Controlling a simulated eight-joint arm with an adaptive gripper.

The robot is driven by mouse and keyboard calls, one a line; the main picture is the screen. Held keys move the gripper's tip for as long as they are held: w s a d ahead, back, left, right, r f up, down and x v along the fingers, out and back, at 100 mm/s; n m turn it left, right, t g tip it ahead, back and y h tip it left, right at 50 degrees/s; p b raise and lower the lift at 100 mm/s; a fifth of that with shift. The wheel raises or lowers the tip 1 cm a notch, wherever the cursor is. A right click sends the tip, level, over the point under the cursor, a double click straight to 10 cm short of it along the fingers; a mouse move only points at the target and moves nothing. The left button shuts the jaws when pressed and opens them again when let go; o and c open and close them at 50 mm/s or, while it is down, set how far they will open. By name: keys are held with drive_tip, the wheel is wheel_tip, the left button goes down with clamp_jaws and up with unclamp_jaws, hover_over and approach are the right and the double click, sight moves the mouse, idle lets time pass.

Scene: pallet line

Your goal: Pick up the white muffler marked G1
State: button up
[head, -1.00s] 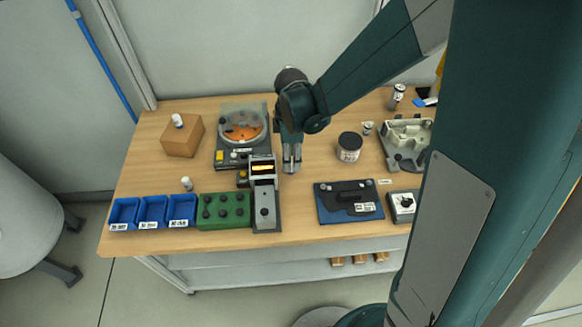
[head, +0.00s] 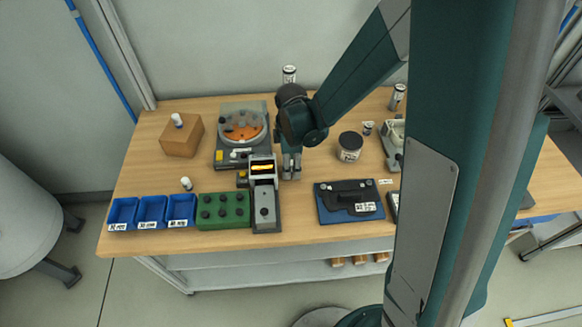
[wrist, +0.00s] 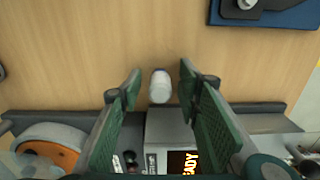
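A small white cylinder (wrist: 160,87), seen from above in the wrist view, is between the spread fingers of my gripper (wrist: 160,88), with a gap on each side. Wood tabletop shows around it. No G1 mark is readable on it. In the head view my gripper (head: 291,168) points down just right of the device with the lit display; the cylinder cannot be made out there. Other small white pieces are on the cardboard box (head: 178,120) and behind the blue bins (head: 186,184); their marks are not readable.
The grey display device (head: 266,204) stands close to my gripper and shows in the wrist view (wrist: 168,126). Left are a round orange-dish machine (head: 219,156), green block (head: 222,211) and blue bins (head: 123,213). Right are a jar (head: 350,147) and blue fixture (head: 350,202).

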idle(0.6)
drive_tip(key=c, duration=1)
drive_tip(key=shift+r, duration=0.1)
drive_tip(key=shift+r+p, duration=0.55)
drive_tip(key=shift+r, duration=4.3)
